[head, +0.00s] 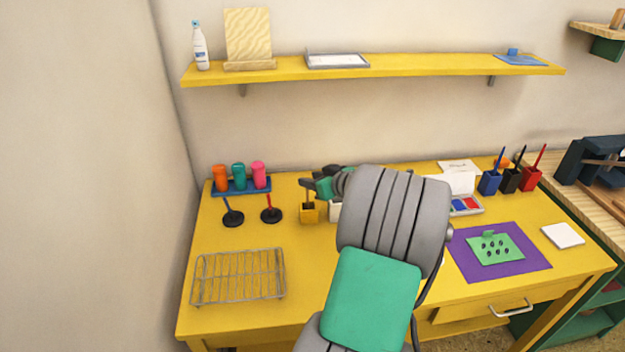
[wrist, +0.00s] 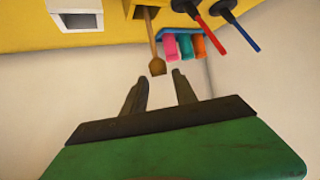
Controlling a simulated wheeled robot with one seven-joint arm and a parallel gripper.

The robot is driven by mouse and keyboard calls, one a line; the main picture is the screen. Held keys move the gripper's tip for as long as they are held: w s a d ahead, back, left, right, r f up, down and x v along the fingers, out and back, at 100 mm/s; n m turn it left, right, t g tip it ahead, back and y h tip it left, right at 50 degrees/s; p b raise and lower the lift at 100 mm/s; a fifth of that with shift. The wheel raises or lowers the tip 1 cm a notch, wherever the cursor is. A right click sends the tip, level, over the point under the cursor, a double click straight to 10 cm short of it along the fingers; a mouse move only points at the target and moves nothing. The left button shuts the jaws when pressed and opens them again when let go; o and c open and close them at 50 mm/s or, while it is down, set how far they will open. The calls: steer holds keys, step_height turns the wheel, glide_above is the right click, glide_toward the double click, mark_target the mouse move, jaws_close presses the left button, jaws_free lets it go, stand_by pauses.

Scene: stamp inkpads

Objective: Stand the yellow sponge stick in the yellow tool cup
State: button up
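The yellow tool cup (head: 310,214) stands on the yellow desk, left of my arm in the head view. It also shows at the top of the wrist view (wrist: 132,9). A stick with a brown shaft and an ochre-yellow head, seemingly the yellow sponge stick (wrist: 157,67), stands in this cup, head outward. My gripper (wrist: 160,77) is open, its two dark fingers apart with nothing between them. The stick's head is just beyond the fingertips, apart from them. In the head view my gripper (head: 307,187) is above the cup, and the stick is hard to make out.
A white container (wrist: 77,14) stands beside the cup. Two stamps with black bases (head: 232,217) and a blue rack (head: 241,187) of orange, teal and pink pieces are to the left. A wire rack (head: 238,277) is at the front. Blue, black and red cups (head: 531,179) stand right.

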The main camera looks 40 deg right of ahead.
steer(key=shift+o, duration=1.1)
steer(key=v, duration=0.7)
steer(key=shift+s+r+b, duration=0.15)
steer(key=shift+s+b, duration=0.15)
steer(key=shift+s, duration=0.05)
steer(key=shift+a, duration=0.1)
